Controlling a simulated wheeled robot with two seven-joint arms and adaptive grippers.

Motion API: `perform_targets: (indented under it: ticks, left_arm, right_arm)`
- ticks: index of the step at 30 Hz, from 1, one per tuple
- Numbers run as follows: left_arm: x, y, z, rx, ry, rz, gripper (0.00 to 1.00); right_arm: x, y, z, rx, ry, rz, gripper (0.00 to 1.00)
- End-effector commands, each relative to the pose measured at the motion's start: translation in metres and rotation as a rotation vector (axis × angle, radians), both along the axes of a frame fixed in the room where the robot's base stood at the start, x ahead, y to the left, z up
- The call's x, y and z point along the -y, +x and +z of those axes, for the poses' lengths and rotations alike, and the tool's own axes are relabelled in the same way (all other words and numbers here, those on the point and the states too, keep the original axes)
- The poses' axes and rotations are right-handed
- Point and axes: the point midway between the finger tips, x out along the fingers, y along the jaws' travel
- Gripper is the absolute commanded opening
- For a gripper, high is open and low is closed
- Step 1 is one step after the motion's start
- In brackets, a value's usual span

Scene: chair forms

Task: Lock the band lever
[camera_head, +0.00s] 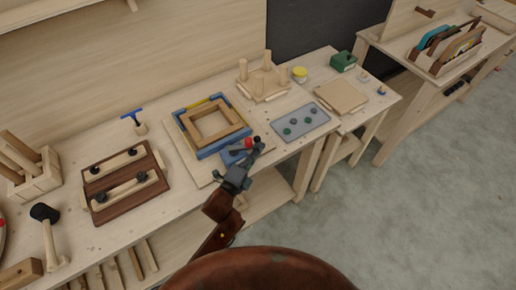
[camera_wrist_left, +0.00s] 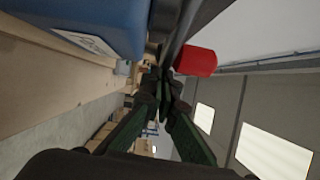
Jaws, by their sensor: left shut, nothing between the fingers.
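The band clamp lies on the bench as a blue frame (camera_head: 210,151) around a square wooden frame (camera_head: 214,126). At its near right corner is a blue block (camera_head: 230,157) with a red knob (camera_head: 249,142) and a small dark ball end beside it. My left gripper (camera_head: 257,147) is shut and empty, right at the red knob; I cannot tell whether it touches. In the left wrist view the shut fingers (camera_wrist_left: 165,90) point past a red end piece (camera_wrist_left: 195,62) on a dark bar, with the blue block (camera_wrist_left: 95,22) at upper left. My right gripper is out of view.
Left on the bench are a brown board with two clamped strips (camera_head: 124,181), a blue-handled tool (camera_head: 134,120) and a mallet (camera_head: 45,213). To the right are a grey tray (camera_head: 301,122), a wooden leg stand (camera_head: 263,85) and a yellow-lidded jar (camera_head: 299,74). The bench's front edge is close.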

Motion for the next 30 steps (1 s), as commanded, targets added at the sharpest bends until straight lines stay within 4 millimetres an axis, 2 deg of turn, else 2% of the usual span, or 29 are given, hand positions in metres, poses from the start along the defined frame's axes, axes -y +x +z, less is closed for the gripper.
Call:
perform_targets:
  ticks: [5,9,12,21,30]
  left_arm:
    - [0.011,-0.008,-0.001,-0.001,-0.002,-0.001,0.00]
    - [0.030,-0.022,-0.004,-0.004,-0.004,-0.002,0.00]
    - [0.011,-0.043,-0.006,-0.003,0.003,0.000,0.00]
    - [-0.018,-0.090,-0.009,-0.003,0.002,-0.004,0.00]
    - [-0.027,-0.104,-0.008,-0.001,-0.001,-0.004,0.00]
  right_arm:
    - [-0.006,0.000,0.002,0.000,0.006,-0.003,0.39]
    - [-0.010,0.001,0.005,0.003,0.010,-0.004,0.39]
    - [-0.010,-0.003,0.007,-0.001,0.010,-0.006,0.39]
    - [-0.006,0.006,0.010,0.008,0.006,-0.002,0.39]
    - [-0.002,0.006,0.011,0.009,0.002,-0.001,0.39]
